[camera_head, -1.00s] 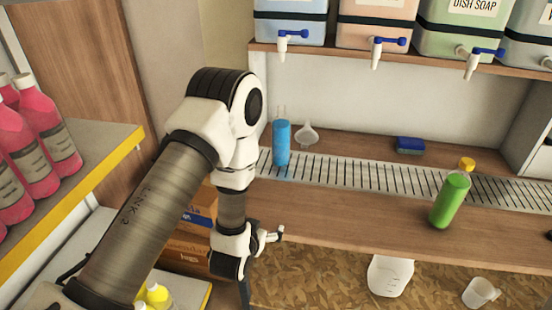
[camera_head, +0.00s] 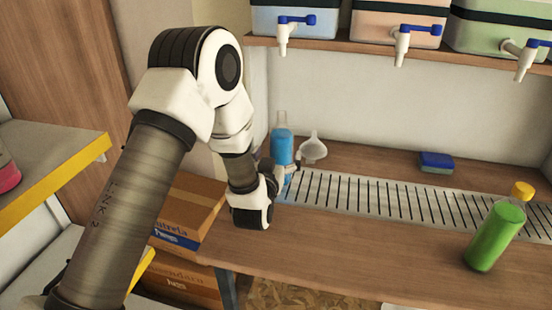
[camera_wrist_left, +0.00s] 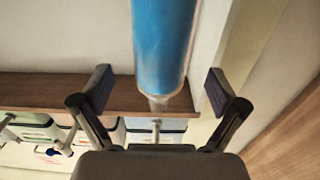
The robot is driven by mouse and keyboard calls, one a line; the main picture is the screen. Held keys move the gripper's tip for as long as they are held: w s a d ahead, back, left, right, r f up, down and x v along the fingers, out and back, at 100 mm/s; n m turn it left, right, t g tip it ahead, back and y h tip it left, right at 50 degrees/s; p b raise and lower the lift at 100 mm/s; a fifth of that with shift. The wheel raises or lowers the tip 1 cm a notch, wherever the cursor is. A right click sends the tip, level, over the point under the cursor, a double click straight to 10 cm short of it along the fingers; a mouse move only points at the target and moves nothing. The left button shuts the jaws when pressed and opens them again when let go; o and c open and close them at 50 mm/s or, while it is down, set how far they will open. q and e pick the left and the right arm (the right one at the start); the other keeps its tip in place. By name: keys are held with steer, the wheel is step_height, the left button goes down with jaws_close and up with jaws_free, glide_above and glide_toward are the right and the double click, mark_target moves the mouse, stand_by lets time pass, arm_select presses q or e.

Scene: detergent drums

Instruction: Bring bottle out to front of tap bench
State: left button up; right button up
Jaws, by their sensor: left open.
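A blue bottle (camera_head: 281,146) with a clear upper part stands upright at the back left of the tap bench (camera_head: 330,238). My left gripper (camera_head: 275,172) is at the bottle, and its fingers are partly hidden by the wrist. In the left wrist view the gripper (camera_wrist_left: 160,92) is open, and the blue bottle (camera_wrist_left: 163,45) shows ahead, between the lines of the two fingers. I cannot tell whether a finger touches it. A green bottle (camera_head: 495,235) with a yellow cap stands at the bench's right front. My right gripper is not in view.
A clear funnel (camera_head: 312,147) stands close right of the blue bottle. A blue sponge (camera_head: 436,162) lies farther right, behind the metal grate (camera_head: 375,196). Cardboard boxes (camera_head: 185,212) are left of the bench. The front middle is clear.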

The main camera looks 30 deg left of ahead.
arm_select(q)
steer(key=x, duration=0.4)
steer(key=shift+w+a+f, duration=0.15)
steer(key=shift+w, duration=0.25)
